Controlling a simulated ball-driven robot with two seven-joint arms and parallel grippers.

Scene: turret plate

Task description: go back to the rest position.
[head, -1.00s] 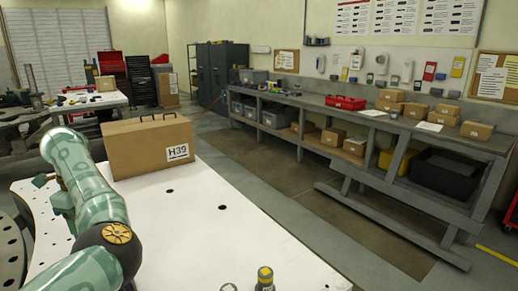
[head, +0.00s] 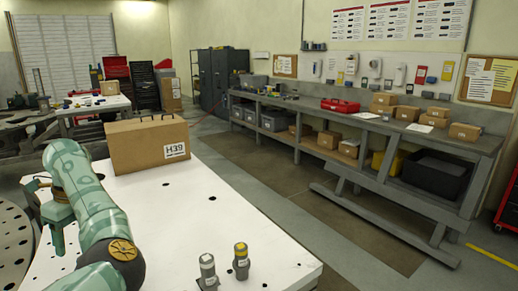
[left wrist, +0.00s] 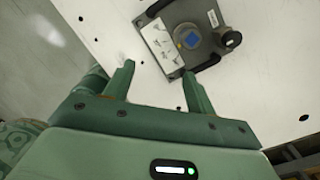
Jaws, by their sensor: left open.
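My left gripper (head: 58,240) is at the left end of the white table in the head view, beyond my green arm, and points down. In the left wrist view its two fingers (left wrist: 158,70) stand apart with nothing held between them. Beyond the fingertips, a grey device (left wrist: 205,45) with a blue square, a pale label plate and a dark knob lies on the white table. I cannot make this device out in the head view. My right gripper is not in view.
The white table (head: 200,215) bears a cardboard box (head: 130,148) marked H39 and two small cylinders, one grey-topped (head: 208,270) and one yellow-topped (head: 241,262). A round perforated plate (head: 12,245) is at the left. A long workbench (head: 400,128) stands right, with floor between.

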